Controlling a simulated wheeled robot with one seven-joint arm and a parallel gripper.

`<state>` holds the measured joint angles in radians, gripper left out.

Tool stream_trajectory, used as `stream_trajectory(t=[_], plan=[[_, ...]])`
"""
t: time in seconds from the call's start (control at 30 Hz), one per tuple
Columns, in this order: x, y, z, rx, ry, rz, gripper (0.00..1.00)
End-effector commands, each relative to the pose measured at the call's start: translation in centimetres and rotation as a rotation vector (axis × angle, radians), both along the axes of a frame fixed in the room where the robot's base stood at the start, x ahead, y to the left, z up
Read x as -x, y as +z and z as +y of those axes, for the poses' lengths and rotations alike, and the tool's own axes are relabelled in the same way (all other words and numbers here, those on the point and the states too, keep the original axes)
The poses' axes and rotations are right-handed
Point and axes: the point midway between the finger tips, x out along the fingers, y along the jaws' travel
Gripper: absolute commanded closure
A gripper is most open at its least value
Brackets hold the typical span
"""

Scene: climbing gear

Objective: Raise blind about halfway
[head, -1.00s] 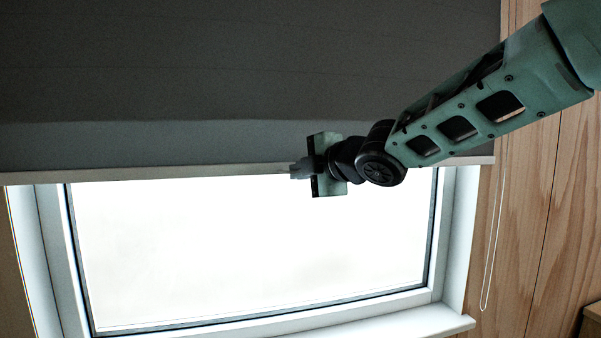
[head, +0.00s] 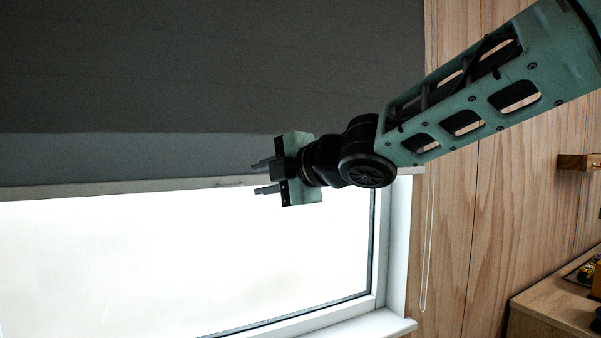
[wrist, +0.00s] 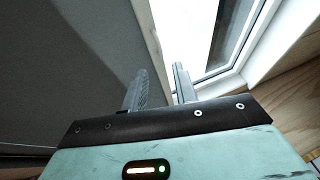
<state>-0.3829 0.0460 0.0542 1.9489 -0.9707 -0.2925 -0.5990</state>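The dark grey blind (head: 200,90) hangs partway down the window, with a pale bottom rail (head: 110,190); bright glass (head: 180,260) shows below it. In the wrist view the fingers (wrist: 160,85) are also apart, with the blind (wrist: 60,80) on the left and the window frame on the right. I cannot tell whether a finger touches the blind.
A thin cord loop (head: 427,250) hangs on the wood-panelled wall (head: 465,220) right of the window. The white sill (head: 370,325) runs below. A wooden cabinet (head: 545,305) with small items and a wall shelf (head: 578,162) stand at the right.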

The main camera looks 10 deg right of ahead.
Motion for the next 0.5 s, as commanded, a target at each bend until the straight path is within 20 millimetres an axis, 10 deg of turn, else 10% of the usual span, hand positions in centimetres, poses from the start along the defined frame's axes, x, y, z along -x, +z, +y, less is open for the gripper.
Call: stream_trajectory(t=[0.5], plan=[[6.6, 2.3, -5.5, 0.0, -0.001, -0.001, 0.71]])
